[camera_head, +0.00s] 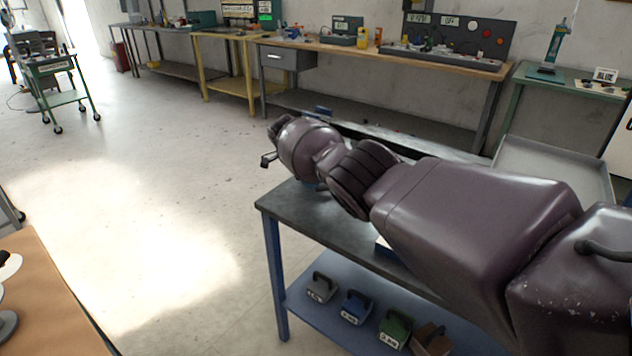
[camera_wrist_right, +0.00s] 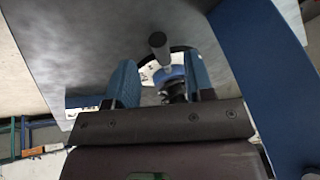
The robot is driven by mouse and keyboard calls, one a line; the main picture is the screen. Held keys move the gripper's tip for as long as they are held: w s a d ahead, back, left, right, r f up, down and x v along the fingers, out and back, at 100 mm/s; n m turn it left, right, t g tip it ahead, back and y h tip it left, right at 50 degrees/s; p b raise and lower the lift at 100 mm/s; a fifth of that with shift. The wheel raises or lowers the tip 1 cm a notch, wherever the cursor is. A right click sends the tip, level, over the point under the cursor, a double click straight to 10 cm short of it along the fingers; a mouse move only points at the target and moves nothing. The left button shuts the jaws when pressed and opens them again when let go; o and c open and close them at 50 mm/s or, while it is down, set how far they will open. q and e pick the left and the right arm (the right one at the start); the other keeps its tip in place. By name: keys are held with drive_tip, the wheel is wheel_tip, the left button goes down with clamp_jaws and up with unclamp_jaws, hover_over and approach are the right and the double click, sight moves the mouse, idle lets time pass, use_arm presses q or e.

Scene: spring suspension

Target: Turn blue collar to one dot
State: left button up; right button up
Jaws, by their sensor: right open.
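The blue collar (camera_wrist_right: 170,74) shows in the right wrist view as a blue band between my fingers. A dark, coil-like part (camera_wrist_right: 176,90) sits just below it, and a grey rod with a round end (camera_wrist_right: 158,42) stands above it. My right gripper (camera_wrist_right: 160,76) is open, with one blue finger on each side of the collar and a visible gap on the left. I cannot tell whether the right finger touches it. No dots can be made out. In the head view my right arm hides the collar and most of this gripper. My left gripper is not in view.
The blue-legged workbench (camera_head: 270,205) under my right arm has several weights with handles (camera_head: 355,307) on its lower shelf. A grey tray (camera_head: 555,165) lies behind the arm. A brown table (camera_head: 45,290) is at the lower left. The floor between is clear.

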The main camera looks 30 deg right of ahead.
drive_tip(key=p+v, duration=0.1)
drive_tip(key=v, duration=0.5)
drive_tip(key=shift+r, duration=0.35)
drive_tip(key=shift+a, duration=0.1)
